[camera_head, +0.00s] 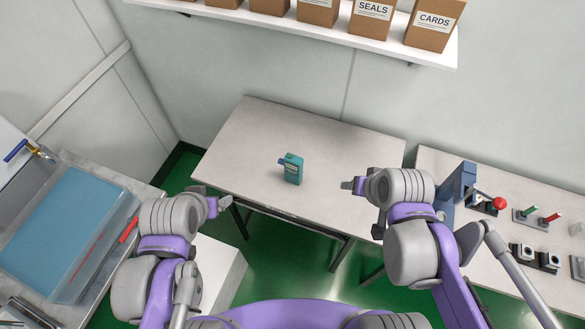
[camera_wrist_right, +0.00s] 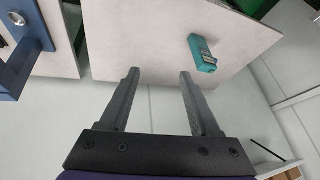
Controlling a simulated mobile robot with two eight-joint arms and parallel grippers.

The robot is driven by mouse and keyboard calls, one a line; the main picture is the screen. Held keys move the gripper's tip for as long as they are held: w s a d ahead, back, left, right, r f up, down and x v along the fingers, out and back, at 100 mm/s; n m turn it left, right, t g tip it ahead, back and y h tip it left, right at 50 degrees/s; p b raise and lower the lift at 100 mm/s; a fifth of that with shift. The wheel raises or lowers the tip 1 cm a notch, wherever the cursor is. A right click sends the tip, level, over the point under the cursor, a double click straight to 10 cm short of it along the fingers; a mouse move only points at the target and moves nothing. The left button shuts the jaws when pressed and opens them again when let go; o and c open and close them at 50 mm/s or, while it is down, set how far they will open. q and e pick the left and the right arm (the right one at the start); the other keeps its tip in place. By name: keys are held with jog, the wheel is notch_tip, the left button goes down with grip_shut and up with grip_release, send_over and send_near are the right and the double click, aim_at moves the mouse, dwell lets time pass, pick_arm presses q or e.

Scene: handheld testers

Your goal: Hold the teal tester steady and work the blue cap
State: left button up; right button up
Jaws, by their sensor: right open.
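The tester also shows in the right wrist view (camera_wrist_right: 202,54), beyond my fingertips and to the right; the cap is not clear there. My right gripper (camera_head: 347,185) is to the right of the tester, apart from it, open and empty, with both fingers (camera_wrist_right: 158,74) clear. My left gripper (camera_head: 225,202) is by the table's front left edge, apart from the tester; its fingers are too small to read.
The table (camera_head: 250,130) is otherwise bare. A side bench at right holds a blue bracket (camera_head: 457,190) and several levers and switches. A clear-lidded blue bin (camera_head: 65,220) stands at left. A shelf with boxes (camera_head: 430,25) hangs above.

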jog(key=w+a+f+m+g+y, duration=0.2)
jog(key=w+f+m+y, duration=0.1)
jog(key=w+m, duration=0.3)
jog(key=w+a+f+m+g+y, duration=0.2)
jog(key=w+a+f+m+y, duration=0.15)
jog(key=w, duration=0.45)
jog(key=m+y, duration=0.2)
jog(key=m, duration=0.2)
send_near(297, 174)
jog(key=w+d, duration=0.1)
jog(key=w, duration=0.2)
jog(key=f+y, duration=0.1)
jog(key=f, duration=0.1)
jog(key=f+m+g, duration=0.1)
jog(key=f+m+y, duration=0.1)
jog(key=f, duration=0.1)
jog(key=shift+w+d+f+g+y, duration=0.25)
jog(key=shift+w+f+g+y, duration=0.05)
jog(key=shift+w+g+y, duration=0.1)
jog(key=shift+s+a+f+m, duration=0.1)
jog(key=shift+a+f+m, duration=0.1)
jog(key=shift+f+m, duration=0.1)
jog(key=shift+x, duration=4.8)
jog(key=c, duration=0.9)
